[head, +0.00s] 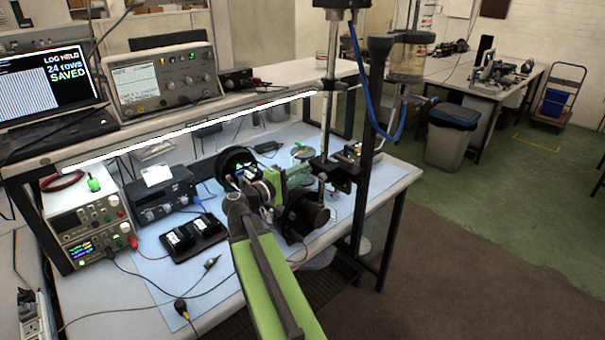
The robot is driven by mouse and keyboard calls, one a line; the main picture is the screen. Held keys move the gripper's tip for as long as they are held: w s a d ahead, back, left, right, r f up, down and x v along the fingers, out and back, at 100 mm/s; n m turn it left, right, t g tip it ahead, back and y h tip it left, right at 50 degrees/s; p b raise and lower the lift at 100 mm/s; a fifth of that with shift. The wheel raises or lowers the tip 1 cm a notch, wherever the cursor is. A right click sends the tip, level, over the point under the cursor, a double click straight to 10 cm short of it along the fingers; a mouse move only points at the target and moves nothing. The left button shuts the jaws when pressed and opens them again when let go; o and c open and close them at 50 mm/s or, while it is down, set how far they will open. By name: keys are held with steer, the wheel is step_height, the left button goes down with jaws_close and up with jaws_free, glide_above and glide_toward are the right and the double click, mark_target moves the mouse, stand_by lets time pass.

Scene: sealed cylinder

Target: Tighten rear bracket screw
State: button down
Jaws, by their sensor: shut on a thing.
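My gripper (312,174) is in the middle of the head view, over the right part of the blue-matted bench. Its green jaws point right toward a dark bracket (343,178) low on an upright metal column (331,110). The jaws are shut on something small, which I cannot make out. The rear bracket screw cannot be told apart at this size, and my wrist hides part of that area. A clear cylinder with dark end caps (408,62) stands higher up, right of the column, with a blue hose (373,100) hanging from its left.
Left on the bench (205,285) are a power supply (88,222), a black instrument (160,195) and a black tray (195,238). Cables cross the front mat. A laptop (50,80) and oscilloscope (162,76) sit on the shelf above. A dark post (372,140) rises at the right. Open floor lies beyond.

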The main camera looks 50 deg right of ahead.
steer(key=m, duration=0.4)
steer(key=shift+f+m, duration=0.1)
steer(key=shift+m, duration=0.2)
steer(key=m, duration=0.3)
steer(key=shift+m, duration=0.4)
steer(key=m, duration=0.4)
steer(key=shift+m, duration=2)
steer(key=c, duration=1.4)
jaws_free()
steer(key=shift+a, duration=0.15)
steer(key=shift+o, duration=0.8)
